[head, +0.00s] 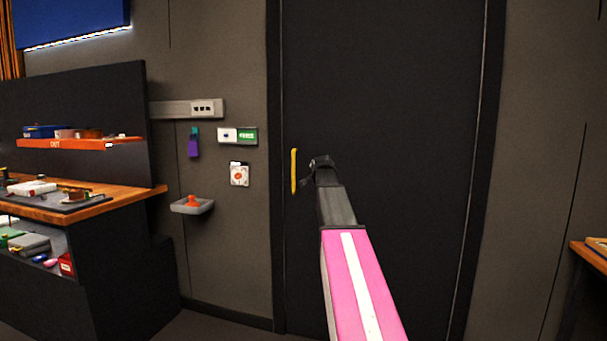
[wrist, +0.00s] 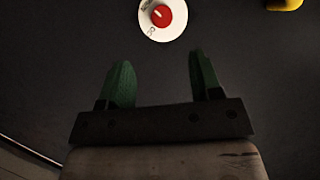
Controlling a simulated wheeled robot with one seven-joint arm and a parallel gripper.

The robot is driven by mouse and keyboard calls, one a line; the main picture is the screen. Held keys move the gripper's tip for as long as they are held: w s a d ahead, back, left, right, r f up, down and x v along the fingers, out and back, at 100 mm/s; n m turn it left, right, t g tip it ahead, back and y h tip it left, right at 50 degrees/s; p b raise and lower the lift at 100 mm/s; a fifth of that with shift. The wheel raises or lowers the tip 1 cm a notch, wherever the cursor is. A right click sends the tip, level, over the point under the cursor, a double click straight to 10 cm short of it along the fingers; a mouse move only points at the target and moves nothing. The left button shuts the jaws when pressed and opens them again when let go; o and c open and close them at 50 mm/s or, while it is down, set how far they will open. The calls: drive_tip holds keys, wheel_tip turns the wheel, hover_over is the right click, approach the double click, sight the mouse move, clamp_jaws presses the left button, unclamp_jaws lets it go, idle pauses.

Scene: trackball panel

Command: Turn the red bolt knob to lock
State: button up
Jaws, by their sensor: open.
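The red bolt knob (wrist: 161,15) shows in the wrist view, set on a round white plate (wrist: 150,32) with small dark lettering and fixed to the dark door. A white pointer mark on the knob tilts toward the upper left. My gripper (wrist: 157,75) has two green fingers spread apart with nothing between them. The knob lies beyond the fingertips, roughly in line with the gap. In the head view my gripper (head: 320,165) is in front of the black door (head: 400,120), and the knob cannot be seen there.
A yellow door handle (head: 294,171) is just left of my gripper; its end shows in the wrist view (wrist: 285,4). On the wall to the left are a white and green sign (head: 238,136), a small panel (head: 239,175) and a grey tray (head: 192,208). A shelf unit stands further left.

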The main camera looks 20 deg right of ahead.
drive_tip(key=x, duration=1)
drive_tip(key=shift+w, duration=0.4)
drive_tip(key=shift+d, duration=0.1)
drive_tip(key=c, duration=0.9)
